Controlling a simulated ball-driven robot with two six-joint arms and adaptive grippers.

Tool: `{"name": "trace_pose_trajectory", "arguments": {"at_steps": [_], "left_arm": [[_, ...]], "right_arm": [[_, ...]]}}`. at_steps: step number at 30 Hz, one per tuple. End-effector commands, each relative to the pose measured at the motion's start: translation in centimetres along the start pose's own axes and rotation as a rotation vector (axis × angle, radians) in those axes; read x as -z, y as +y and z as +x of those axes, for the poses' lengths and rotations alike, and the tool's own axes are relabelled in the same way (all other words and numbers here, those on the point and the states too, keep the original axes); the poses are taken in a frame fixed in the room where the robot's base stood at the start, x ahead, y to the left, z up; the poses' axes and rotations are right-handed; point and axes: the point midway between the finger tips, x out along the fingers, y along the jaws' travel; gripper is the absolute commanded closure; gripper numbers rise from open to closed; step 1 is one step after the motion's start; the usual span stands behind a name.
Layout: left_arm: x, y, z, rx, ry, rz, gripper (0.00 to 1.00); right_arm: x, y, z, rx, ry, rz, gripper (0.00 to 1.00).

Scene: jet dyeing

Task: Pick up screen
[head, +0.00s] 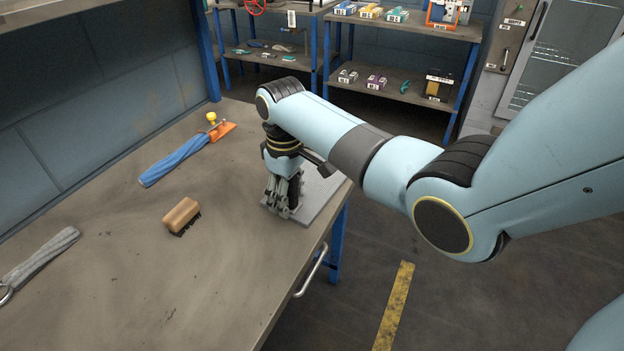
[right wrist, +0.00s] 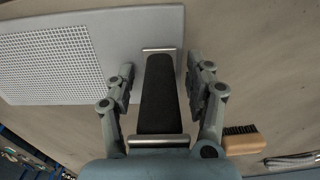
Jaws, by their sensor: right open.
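The screen (head: 328,190) is a flat grey plate lying on the workbench near its right edge, partly hidden by my arm and gripper in the head view. In the right wrist view the screen's white mesh (right wrist: 48,55) shows at upper left. A black handle (right wrist: 158,100) with metal pieces at both ends stands out toward the wrist camera. My right gripper (head: 281,210) points down at the plate. Its open fingers (right wrist: 160,65) lie on either side of the handle, with visible gaps. My left gripper is in neither view.
A shelf rack (head: 400,105) with boxes stands behind. The bench's front middle is clear.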

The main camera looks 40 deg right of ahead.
Motion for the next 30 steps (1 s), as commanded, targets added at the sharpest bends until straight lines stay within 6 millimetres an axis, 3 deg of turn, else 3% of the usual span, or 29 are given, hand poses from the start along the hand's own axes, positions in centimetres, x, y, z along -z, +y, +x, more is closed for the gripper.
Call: {"name": "trace_pose_trajectory", "arguments": {"at_steps": [1,13,25,30], "left_arm": [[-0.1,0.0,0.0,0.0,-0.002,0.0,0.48],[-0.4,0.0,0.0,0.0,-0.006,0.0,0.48],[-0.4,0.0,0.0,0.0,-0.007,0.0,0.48],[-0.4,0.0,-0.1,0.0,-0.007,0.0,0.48]], "right_arm": [[0.0,0.0,0.0,0.0,0.0,0.0,0.49],[0.0,0.0,0.0,0.0,0.0,0.0,1.0],[0.0,0.0,-0.2,0.0,0.001,0.0,1.0],[0.1,0.0,-1.2,-0.001,0.002,0.001,1.0]]}}
